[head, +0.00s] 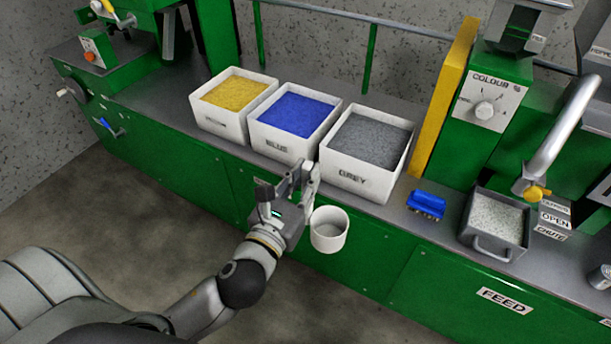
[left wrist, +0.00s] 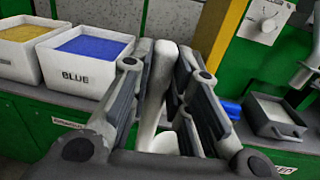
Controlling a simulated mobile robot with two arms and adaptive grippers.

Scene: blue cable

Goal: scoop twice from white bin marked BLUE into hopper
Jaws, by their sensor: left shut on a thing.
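The white bin marked BLUE (head: 277,141) holds blue granules (head: 296,110) and stands between two similar bins on the machine's ledge; it also shows in the left wrist view (left wrist: 75,77). My left gripper (head: 306,182) is shut on the handle of a white scoop (head: 329,238), in front of the bins and right of BLUE's front. The pale handle (left wrist: 160,75) runs between the fingers in the left wrist view. The round scoop cup hangs in front of the ledge, opening upward; no blue shows in it. I cannot tell which part is the hopper. My right gripper is not in view.
Bins of yellow (head: 213,122) and grey (head: 344,174) granules flank BLUE. A yellow post (head: 443,100), a blue brush (head: 427,204) and a metal tray of white granules (head: 478,243) are to the right. A bent metal pipe (head: 565,120) rises above the tray.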

